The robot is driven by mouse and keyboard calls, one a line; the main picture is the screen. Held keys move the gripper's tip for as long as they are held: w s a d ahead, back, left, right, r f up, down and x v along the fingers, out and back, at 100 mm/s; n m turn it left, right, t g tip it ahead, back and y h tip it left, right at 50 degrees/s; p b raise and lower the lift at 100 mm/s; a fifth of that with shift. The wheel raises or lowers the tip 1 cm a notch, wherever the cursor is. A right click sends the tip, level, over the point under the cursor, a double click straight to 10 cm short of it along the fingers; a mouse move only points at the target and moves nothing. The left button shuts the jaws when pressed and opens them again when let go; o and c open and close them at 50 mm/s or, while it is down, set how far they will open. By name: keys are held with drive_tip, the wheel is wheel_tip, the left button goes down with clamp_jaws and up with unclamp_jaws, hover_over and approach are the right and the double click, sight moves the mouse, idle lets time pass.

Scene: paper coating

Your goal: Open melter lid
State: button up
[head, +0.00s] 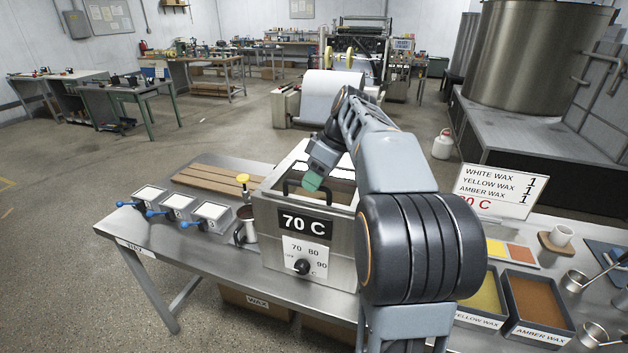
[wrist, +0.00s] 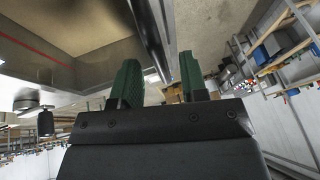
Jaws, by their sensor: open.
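The melter (head: 283,238) is a steel box on the bench with a "70 C" display and a dial on its front. A dark bar handle (head: 289,191) stands at the front of its top. My arm covers much of the top, so I cannot tell clearly how the lid lies. In the wrist view my gripper (wrist: 160,82) is open, and the dark handle bar (wrist: 150,38) runs between the two fingers, close to the left one. I cannot tell whether they touch.
Several small trays with blue handles (head: 180,205) and a wooden slatted board (head: 210,180) lie left of the melter. A yellow-topped metal cup (head: 244,225) stands close beside it. Yellow wax (head: 480,298) and amber wax (head: 538,305) bins and a wax sign (head: 497,190) are right.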

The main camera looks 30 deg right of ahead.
drive_tip(key=shift+f, duration=0.15)
clamp_jaws()
idle(0.4)
